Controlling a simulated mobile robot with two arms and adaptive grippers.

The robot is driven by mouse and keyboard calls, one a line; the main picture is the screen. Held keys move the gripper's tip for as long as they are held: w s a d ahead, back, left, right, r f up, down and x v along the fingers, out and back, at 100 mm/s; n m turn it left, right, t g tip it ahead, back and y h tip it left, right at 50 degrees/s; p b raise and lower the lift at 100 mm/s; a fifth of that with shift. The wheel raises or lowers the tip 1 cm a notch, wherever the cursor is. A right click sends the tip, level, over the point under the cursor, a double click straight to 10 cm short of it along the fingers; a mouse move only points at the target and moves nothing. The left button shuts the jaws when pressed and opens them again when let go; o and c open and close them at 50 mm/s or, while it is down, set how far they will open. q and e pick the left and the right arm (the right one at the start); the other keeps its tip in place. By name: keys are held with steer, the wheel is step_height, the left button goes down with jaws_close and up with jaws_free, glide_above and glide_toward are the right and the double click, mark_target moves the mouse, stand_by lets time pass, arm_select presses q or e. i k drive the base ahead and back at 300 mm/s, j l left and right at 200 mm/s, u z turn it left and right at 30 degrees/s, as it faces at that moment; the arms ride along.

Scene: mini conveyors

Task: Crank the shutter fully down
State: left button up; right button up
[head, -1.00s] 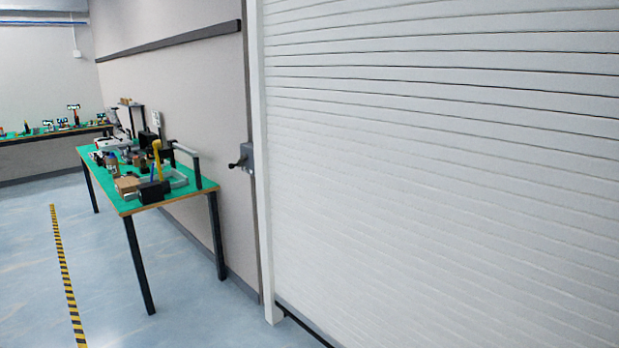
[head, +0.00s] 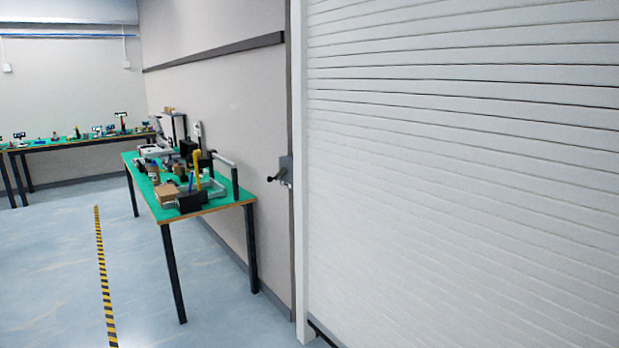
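The white slatted roller shutter (head: 460,180) fills the right half of the head view. Its lower edge shows only at the bottom left, beside a dark strip (head: 322,334) at the floor; the rest of that edge is outside the picture. The crank (head: 280,176) is a small dark handle on a grey box (head: 287,166), mounted on the wall just left of the shutter's white frame post (head: 300,200). Neither of my grippers shows in the head view, and nothing is touching the crank.
A green-topped table (head: 225,200) with dark legs stands along the wall left of the crank, holding several tools and boxes. Another table (head: 75,143) stands at the back left. Black-yellow tape (head: 104,280) runs along the open blue-grey floor (head: 60,270).

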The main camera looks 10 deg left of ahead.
mark_target(270, 179)
steer(key=i+j+z, duration=0.15)
steer(key=i+j, duration=0.15)
steer(key=i+j+z, duration=0.15)
steer(key=j, duration=0.3)
steer(key=i+j+z, duration=0.15)
steer(key=i+j, duration=0.2)
steer(key=i+j+z, duration=0.15)
steer(key=j, duration=0.35)
steer(key=i, duration=0.1)
